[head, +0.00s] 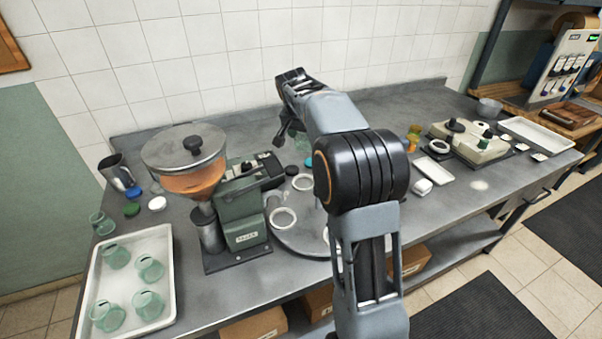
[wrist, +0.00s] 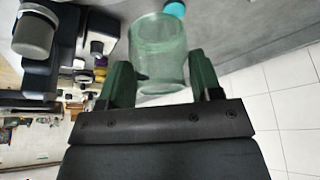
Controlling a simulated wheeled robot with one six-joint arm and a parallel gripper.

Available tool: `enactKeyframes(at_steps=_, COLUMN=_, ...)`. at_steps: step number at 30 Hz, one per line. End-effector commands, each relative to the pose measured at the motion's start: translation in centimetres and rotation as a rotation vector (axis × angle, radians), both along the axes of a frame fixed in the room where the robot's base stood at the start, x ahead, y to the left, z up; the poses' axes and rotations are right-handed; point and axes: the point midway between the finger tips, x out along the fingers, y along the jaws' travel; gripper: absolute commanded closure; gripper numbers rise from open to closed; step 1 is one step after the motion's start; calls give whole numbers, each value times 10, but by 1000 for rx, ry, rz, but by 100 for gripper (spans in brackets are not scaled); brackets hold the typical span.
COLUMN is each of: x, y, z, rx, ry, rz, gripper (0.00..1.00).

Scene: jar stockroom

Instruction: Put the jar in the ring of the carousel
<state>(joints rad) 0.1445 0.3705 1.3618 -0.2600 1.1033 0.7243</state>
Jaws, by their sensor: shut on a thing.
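My gripper (head: 291,134) hangs over the bench behind the carousel, with its fingers pointing down. In the wrist view my gripper (wrist: 160,82) is shut on a clear greenish glass jar (wrist: 157,48), one dark green finger on each side. In the head view only a little of that jar shows by the fingers. The carousel (head: 300,240) is a grey round plate on the bench with several white rings. One ring (head: 283,218) at its front left looks empty, and another ring (head: 302,182) lies farther back. My arm hides the carousel's right part.
A grinder with an orange-filled hopper (head: 195,180) stands close left of the carousel. A white tray (head: 160,240) with several glass jars is at the left. A pale machine (head: 470,142) and an empty tray (head: 537,133) stand at the right. A tiled wall rises behind.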

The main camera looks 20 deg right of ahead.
Motion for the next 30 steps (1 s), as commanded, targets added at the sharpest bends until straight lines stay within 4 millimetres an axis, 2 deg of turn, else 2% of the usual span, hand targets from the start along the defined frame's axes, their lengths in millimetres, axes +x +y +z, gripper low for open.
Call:
enactKeyframes(at_steps=1, x=-1, y=0, z=-15, rx=1, ry=5, rz=0, gripper=70)
enactKeyframes(at_steps=3, x=-1, y=0, z=-33, rx=0, ry=5, rz=1, gripper=70)
enactKeyframes(at_steps=10, x=0, y=-1, z=-81, rx=0, ry=2, rz=-2, gripper=70)
enactKeyframes(at_steps=15, x=0, y=-2, z=-98, rx=-1, ry=1, rz=-3, gripper=70)
enactKeyframes(at_steps=20, x=0, y=-2, z=-106, rx=0, ry=0, rz=-4, gripper=70)
enactKeyframes(at_steps=27, x=0, y=-2, z=-139, rx=-1, ry=2, rz=-3, gripper=70)
enactKeyframes(at_steps=30, x=0, y=-2, z=-145, rx=-1, ry=1, rz=-3, gripper=70)
